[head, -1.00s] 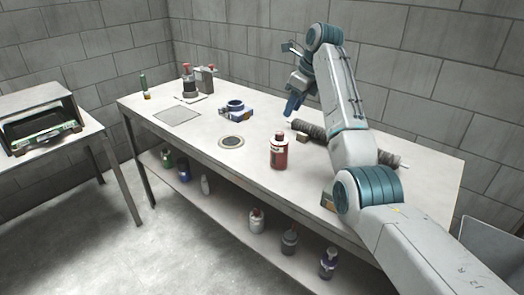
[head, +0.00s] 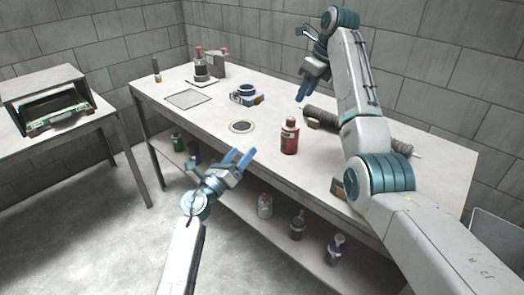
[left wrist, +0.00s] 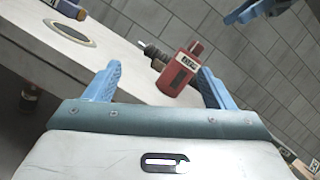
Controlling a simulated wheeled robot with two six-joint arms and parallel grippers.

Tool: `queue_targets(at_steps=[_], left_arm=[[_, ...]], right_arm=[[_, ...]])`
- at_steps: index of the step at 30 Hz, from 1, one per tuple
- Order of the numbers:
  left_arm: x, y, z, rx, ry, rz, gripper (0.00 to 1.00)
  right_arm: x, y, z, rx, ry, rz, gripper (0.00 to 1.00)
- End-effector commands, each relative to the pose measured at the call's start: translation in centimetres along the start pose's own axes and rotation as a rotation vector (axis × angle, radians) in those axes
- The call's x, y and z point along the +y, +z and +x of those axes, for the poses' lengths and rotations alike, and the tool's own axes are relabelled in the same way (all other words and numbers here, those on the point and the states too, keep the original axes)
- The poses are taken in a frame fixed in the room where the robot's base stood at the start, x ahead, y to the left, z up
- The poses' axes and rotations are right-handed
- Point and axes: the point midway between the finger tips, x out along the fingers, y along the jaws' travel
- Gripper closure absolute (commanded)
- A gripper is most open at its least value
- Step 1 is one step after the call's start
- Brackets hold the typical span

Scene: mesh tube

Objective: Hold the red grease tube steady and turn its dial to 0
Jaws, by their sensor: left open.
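The red grease tube (head: 289,138) stands upright on the workbench near its front edge, with a red cap and a pale label on its side. In the left wrist view the red tube (left wrist: 172,78) shows beyond and between the fingertips; no dial reading is legible. My left gripper (head: 238,163) is open and empty, left of the tube at the bench's front edge. Its two blue fingers (left wrist: 152,82) are spread apart and do not visibly touch the tube. My right gripper (head: 310,88) hangs above the bench behind the tube, fingers down; its opening is unclear.
A dark ribbed roller (head: 375,130) lies on the workbench (head: 345,150) behind the tube. A round inset disc (head: 242,126) and a blue-and-white device (head: 248,95) are to the left. Several bottles stand on the lower shelf (head: 272,182). My right arm crosses the bench's right side.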

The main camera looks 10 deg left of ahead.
Motion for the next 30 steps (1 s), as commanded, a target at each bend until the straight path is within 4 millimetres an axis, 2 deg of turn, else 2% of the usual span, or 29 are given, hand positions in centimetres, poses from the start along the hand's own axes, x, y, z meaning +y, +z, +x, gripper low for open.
queue_targets(at_steps=[1,3,10,17,30], left_arm=[[-0.8,-0.2,1.5,0.055,-0.045,0.09,0.23],[-1.7,-0.9,2.9,0.136,-0.103,0.211,0.23],[-2.9,-2.7,5.2,0.312,-0.215,0.446,0.23],[-3.2,-3.6,6.7,0.347,-0.236,0.486,0.23],[-4.2,-6.4,13.5,0.346,-0.235,0.483,0.23]], right_arm=[[0.0,0.0,0.0,0.0,0.0,0.0,0.64],[0.0,0.0,0.0,0.0,0.0,0.0,0.64],[0.0,0.0,0.0,0.0,0.0,0.0,0.64],[0.0,0.0,0.0,0.0,0.0,0.0,0.64],[0.0,0.0,0.0,0.0,0.0,0.0,0.64]])
